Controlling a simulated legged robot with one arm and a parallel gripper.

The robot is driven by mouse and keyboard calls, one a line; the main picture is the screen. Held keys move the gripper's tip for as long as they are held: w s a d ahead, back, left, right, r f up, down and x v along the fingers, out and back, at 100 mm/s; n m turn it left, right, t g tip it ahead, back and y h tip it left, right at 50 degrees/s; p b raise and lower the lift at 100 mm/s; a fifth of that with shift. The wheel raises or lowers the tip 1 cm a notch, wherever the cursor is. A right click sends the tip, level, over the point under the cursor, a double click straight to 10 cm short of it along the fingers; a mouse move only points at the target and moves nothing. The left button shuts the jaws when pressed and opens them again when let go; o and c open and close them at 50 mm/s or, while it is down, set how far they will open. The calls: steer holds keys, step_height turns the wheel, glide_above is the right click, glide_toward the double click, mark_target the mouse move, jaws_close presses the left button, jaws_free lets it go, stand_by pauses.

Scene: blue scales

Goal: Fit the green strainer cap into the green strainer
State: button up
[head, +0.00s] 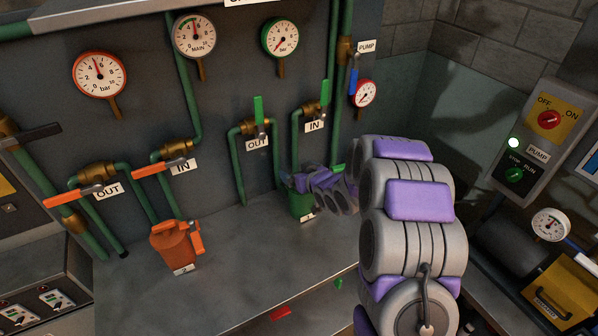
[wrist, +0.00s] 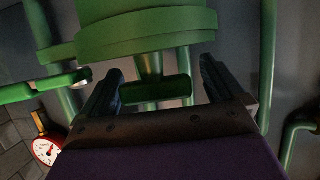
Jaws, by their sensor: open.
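The green strainer (head: 302,208) stands on the grey bench, its upper part hidden behind my gripper (head: 308,183) in the head view. In the wrist view, the large green round body (wrist: 145,30) fills the top of the picture. A green stem and crossbar (wrist: 155,91), which look like the strainer cap's handle, extend from it between my fingers. My gripper (wrist: 162,80) is open, with one finger on each side of the crossbar and visible space around it. I cannot tell how deep the cap sits in the strainer.
An orange strainer (head: 172,246) stands to the left on the bench. Green pipes and valves with OUT and IN labels run behind. A red tag (head: 281,313) lies near the front. A green lever (wrist: 45,86) juts out beside one finger. The bench middle is clear.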

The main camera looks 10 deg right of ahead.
steer(key=shift+r, duration=0.1)
steer(key=shift+s+d+r, duration=0.1)
steer(key=shift+r, duration=0.1)
steer(key=s+d+r+m+g+h+p, duration=0.1)
steer(key=s+d+r+g+h, duration=0.15)
steer(key=s, duration=0.65)
steer(key=s+d+r+m+g+h+p, duration=0.1)
steer(key=s+d+r+g, duration=0.15)
steer(key=s, duration=0.65)
steer(key=s+d+r+g+h+p, duration=0.15)
steer(key=s+r, duration=0.25)
steer(key=s, duration=0.5)
steer(key=s+a+r+g, duration=0.1)
steer(key=s+a+g, duration=0.1)
steer(key=s, duration=0.6)
steer(key=s+a+r+m+g, duration=0.1)
steer(key=s+a+r+g, duration=0.1)
steer(key=s, duration=0.7)
steer(key=s+a+r+g, duration=0.2)
steer(key=s+g, duration=0.2)
steer(key=s, duration=0.5)
steer(key=shift+a+m+y+b, duration=0.2)
steer(key=shift+m+y+b, duration=0.1)
steer(key=shift+y+b, duration=0.15)
